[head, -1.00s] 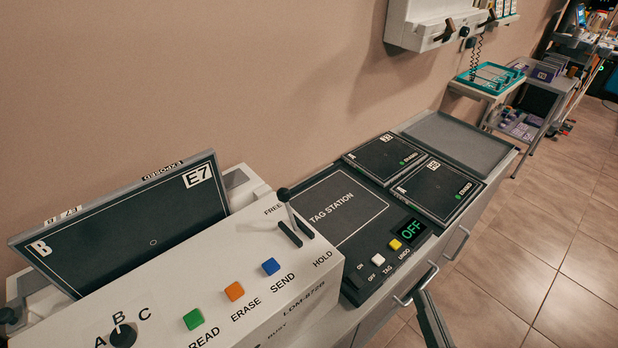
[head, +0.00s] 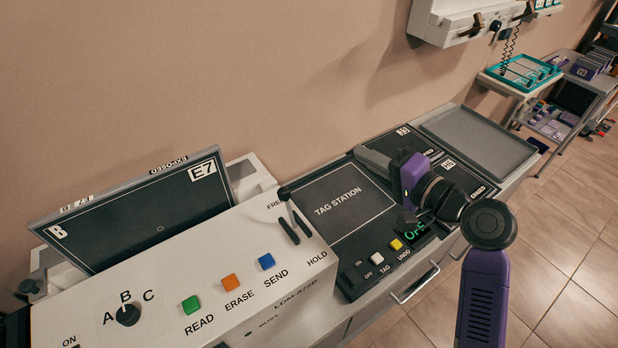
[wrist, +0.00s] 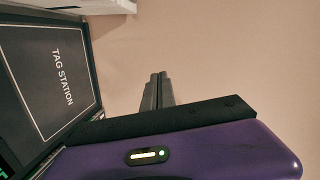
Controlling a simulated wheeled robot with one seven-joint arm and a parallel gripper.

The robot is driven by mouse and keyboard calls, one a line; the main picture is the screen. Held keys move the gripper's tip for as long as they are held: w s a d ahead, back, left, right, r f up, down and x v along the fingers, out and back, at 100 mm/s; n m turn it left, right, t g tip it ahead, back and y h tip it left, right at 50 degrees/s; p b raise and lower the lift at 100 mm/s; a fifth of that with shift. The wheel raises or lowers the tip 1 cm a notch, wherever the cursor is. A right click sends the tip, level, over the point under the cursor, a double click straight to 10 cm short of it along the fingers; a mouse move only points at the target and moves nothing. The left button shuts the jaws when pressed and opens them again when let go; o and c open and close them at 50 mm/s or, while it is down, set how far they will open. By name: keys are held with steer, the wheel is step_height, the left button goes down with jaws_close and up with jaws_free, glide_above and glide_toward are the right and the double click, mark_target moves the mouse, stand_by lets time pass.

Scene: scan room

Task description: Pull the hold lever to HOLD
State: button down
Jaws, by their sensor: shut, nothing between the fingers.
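The hold lever (head: 291,208) is a thin grey stem with a dark knob, rising between two dark guides on the white console (head: 215,255). It leans toward the FREE label, away from the HOLD label (head: 317,257). My gripper (head: 362,155) is in the air over the tag station, right of the lever and apart from it. In the wrist view its dark fingers (wrist: 158,80) are together with nothing between them. The lever does not show in the wrist view. My wrist partly hides the right side of the tag station in the head view.
The console carries green, orange and blue buttons and a selector knob (head: 127,314). A dark panel marked E7 (head: 140,215) stands behind it. The tag station (head: 337,207) lies to the right, with black plates and a grey tray (head: 480,135) beyond. The wall is close behind.

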mark_target(289, 209)
steer(key=s+a+f+g+y, duration=0.2)
steer(key=s+a+g+y, duration=0.1)
steer(key=s+a+g, duration=0.1)
steer(key=shift+s+f+g, duration=0.3)
steer(key=shift+s+g, duration=0.2)
steer(key=shift+g, duration=0.3)
steer(key=shift+a, duration=0.2)
steer(key=shift+w+a+f+p, duration=0.15)
steer(key=shift+a+f+p, duration=0.3)
steer(key=shift+a, duration=1.05)
steer(key=shift+w+a+f+p, duration=0.15)
steer(key=shift+a+p, duration=0.45)
steer(key=shift+a, duration=0.9)
steer(key=shift+w+a+f+p, duration=0.2)
steer(key=shift+a+p, duration=0.35)
steer(key=shift+a, duration=0.95)
steer(key=shift+s+d+f+b, duration=0.1)
steer(key=shift+s+f+b, duration=0.05)
steer(key=shift+b, duration=0.5)
steer(key=shift+s+t+y+b, duration=0.1)
steer(key=shift+t+y+b, duration=0.2)
steer(key=shift+t, duration=0.1)
